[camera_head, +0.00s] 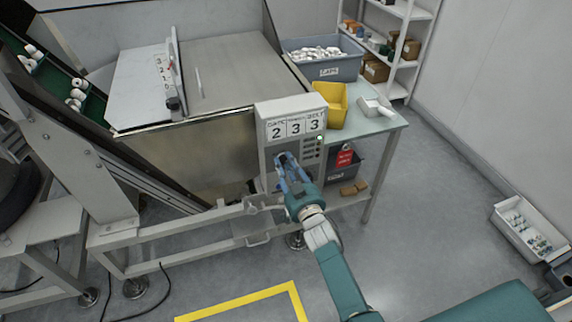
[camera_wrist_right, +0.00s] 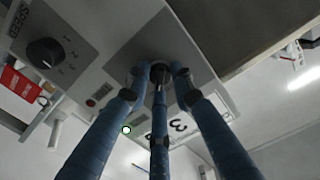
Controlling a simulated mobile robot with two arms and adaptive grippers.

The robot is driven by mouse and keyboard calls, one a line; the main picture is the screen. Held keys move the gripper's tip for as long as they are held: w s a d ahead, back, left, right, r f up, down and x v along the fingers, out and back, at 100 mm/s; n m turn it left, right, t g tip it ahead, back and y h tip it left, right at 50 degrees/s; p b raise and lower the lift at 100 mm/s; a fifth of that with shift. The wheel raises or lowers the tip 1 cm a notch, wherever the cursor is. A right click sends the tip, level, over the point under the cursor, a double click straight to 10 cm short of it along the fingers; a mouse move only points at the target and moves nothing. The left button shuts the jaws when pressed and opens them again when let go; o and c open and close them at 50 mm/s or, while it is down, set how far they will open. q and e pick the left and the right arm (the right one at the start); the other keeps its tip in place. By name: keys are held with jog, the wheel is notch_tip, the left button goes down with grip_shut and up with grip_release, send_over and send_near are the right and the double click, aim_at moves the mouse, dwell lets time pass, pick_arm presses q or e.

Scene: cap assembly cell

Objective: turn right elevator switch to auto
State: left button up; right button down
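My right gripper (camera_head: 287,160) is at the front of the grey control box (camera_head: 264,135) in the head view. The right wrist view shows its three blue fingers (camera_wrist_right: 160,78) spread around a small dark knob (camera_wrist_right: 161,68) on the panel. The fingertips are apart, close about the knob; I cannot tell whether they touch it. The middle finger hides part of the knob, and its label and pointer are not readable. A separate black knob marked SPEED (camera_wrist_right: 45,52) is at the upper left there. My left gripper is not in view.
A metal hopper (camera_head: 225,70) is behind left. A side table (camera_head: 385,124) holds a yellow bin (camera_head: 331,104) and a grey caps crate (camera_head: 300,65). A metal frame rail (camera_head: 175,228) runs below. The floor at right is largely free.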

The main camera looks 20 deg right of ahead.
jog(key=shift+f+n, duration=0.1)
jog(key=shift+n, duration=0.2)
jog(key=n+b, duration=0.2)
jog(key=n, duration=0.6)
jog(key=shift+f, duration=0.1)
dwell(0.7)
jog(key=c, duration=1.5)
grip_release()
jog(key=s, duration=1.2)
jog(key=shift+d, duration=0.2)
